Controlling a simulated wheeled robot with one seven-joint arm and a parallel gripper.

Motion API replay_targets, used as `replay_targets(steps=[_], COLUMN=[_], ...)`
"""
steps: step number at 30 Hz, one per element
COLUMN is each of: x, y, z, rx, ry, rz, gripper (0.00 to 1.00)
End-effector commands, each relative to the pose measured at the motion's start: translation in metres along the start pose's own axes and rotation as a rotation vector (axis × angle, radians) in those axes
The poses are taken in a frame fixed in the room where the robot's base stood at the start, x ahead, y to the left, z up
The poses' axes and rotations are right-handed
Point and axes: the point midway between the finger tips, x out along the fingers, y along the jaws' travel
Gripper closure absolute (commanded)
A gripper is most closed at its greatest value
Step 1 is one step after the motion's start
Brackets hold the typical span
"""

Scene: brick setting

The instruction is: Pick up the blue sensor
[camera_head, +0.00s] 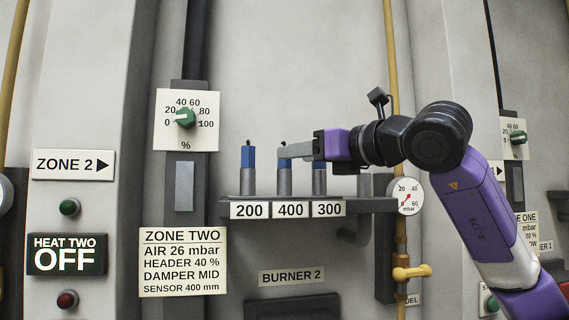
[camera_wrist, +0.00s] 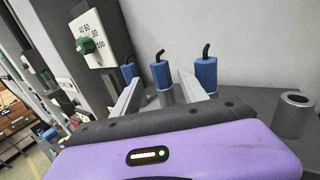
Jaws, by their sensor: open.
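Three blue sensors with black bent tops stand upright in grey metal sockets on the wall shelf. In the head view they are the sensor over 200 (camera_head: 248,157), the sensor over 400 (camera_head: 284,162) and the sensor over 300 (camera_head: 319,165), partly hidden by my gripper. My gripper (camera_head: 287,151) reaches in from the right, open, at sensor height. In the wrist view, the middle sensor (camera_wrist: 161,75) shows between my two fingers (camera_wrist: 160,86). The left sensor (camera_wrist: 130,71) and right sensor (camera_wrist: 206,72) show outside them. I cannot tell whether a finger touches any sensor.
The shelf (camera_head: 230,196) carries labels 200, 400 and 300. An empty socket (camera_wrist: 292,114) stands at its right end. A dial plate (camera_head: 186,120) is above left; a pressure gauge (camera_head: 406,196) and yellow pipe (camera_head: 401,238) are at right. The wall above the shelf is bare.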

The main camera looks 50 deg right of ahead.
Motion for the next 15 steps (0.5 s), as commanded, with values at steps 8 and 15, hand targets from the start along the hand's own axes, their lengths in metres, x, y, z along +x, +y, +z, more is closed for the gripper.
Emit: replay_targets(steps=[8,15], x=[0.027,0.060], y=[0.001,-0.003], z=[0.002,0.004], rx=[0.005,0.006], ry=[0.001,0.001], rz=[0.005,0.005], gripper=[0.49,0.49])
